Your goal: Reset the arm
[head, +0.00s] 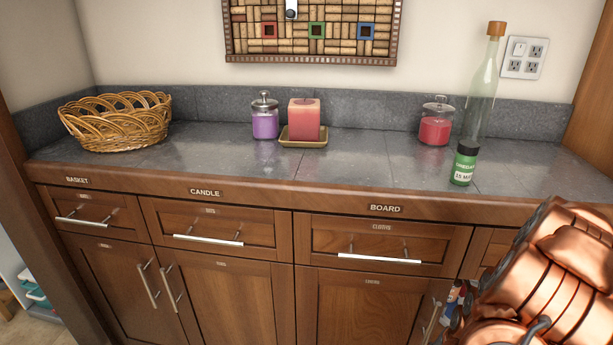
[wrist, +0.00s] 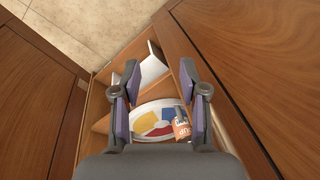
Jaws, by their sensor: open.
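My gripper (wrist: 160,88) shows in the wrist view with its two dark, purple-sided fingers spread apart. Nothing is held between them. Beyond the fingers is an open wooden compartment. In it lies a round white item with red, yellow and blue patches (wrist: 152,122), with an orange labelled item (wrist: 181,128) beside it. The fingers and palm hide part of the compartment. In the head view my copper-coloured arm fills the lower right corner, and the gripper itself is not visible there.
The counter (head: 220,160) holds a wicker basket (head: 115,122), a purple candle jar (head: 265,118), a pink candle (head: 304,120), a red jar (head: 435,125), a tall clear bottle (head: 482,90) and a green-labelled bottle (head: 464,164). Drawers (head: 212,228) with bar handles line the front below.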

